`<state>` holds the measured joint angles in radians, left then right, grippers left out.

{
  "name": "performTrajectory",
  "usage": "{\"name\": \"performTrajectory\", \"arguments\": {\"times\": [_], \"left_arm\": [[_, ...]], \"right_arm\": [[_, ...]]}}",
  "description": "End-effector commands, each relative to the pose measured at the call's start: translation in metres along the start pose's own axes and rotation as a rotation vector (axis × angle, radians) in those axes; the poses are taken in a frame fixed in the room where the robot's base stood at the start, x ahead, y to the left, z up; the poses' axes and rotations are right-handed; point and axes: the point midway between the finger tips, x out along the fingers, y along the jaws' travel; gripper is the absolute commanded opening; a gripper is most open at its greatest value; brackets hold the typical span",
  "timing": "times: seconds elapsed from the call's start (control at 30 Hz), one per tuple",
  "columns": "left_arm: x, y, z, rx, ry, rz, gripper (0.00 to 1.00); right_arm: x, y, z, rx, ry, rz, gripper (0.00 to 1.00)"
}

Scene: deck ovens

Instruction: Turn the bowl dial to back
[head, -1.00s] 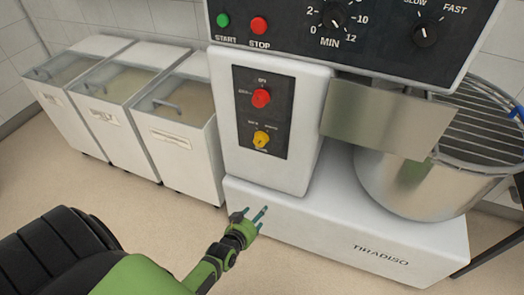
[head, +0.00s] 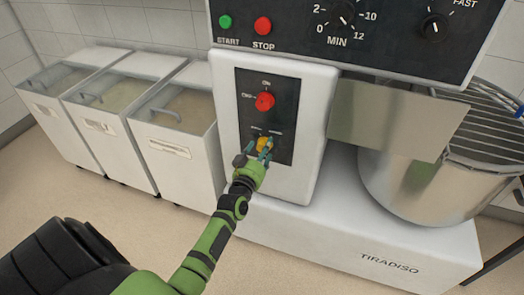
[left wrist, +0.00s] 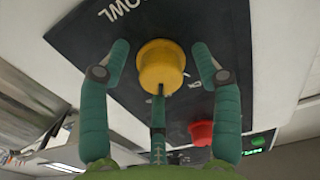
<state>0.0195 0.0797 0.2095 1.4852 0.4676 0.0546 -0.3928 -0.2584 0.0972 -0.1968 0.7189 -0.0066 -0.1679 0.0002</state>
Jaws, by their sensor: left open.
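The bowl dial is a yellow knob (head: 265,144) low on the black panel (head: 284,113) of the mixer's white column. In the left wrist view the yellow knob (left wrist: 161,66) stands between my open fingers, by a panel label of which "OWL" shows. My left gripper (head: 260,150) is at the dial in the head view, its fingers partly covering it. In the left wrist view the left gripper (left wrist: 160,75) has fingers on both sides of the knob, with gaps, and one finger below it; whether that one touches cannot be told. My right gripper is not in view.
A red knob (head: 265,101) sits above the dial on the same panel. A metal guard plate (head: 385,120) and steel bowl (head: 420,190) stand to the right. White ingredient bins (head: 175,135) stand to the left. The mixer's white base (head: 330,235) juts out below.

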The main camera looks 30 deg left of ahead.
Motion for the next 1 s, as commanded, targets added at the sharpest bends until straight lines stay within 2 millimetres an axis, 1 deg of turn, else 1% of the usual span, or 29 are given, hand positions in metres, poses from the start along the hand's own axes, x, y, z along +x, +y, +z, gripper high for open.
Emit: {"name": "performTrajectory", "arguments": {"times": [0.2,0.23,0.27,0.3,0.33,0.37,0.73,0.87,1.0], "left_arm": [[0.001,0.000,0.000,0.001,-0.001,0.001,0.64],[0.000,0.000,0.000,0.001,-0.001,0.001,0.56],[0.000,0.000,0.000,0.001,-0.001,0.000,0.44],[0.000,0.000,0.000,0.001,-0.001,0.000,0.28],[0.000,0.000,0.000,0.001,-0.001,0.001,0.16],[0.000,0.000,0.000,0.001,-0.001,0.001,0.08],[0.001,0.000,0.001,-0.026,-0.002,0.001,0.08],[0.001,0.000,0.000,-0.078,-0.003,0.001,0.08],[0.001,0.000,0.000,-0.168,-0.002,0.001,0.08]], "right_arm": [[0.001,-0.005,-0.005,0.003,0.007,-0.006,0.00],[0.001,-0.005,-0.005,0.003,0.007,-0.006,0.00],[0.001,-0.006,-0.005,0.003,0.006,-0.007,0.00],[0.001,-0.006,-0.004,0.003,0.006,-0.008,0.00],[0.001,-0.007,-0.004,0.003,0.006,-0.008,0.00],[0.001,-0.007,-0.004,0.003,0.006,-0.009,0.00],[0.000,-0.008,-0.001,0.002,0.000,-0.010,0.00],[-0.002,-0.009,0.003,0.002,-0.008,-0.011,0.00],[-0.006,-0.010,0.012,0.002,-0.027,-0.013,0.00]]}}
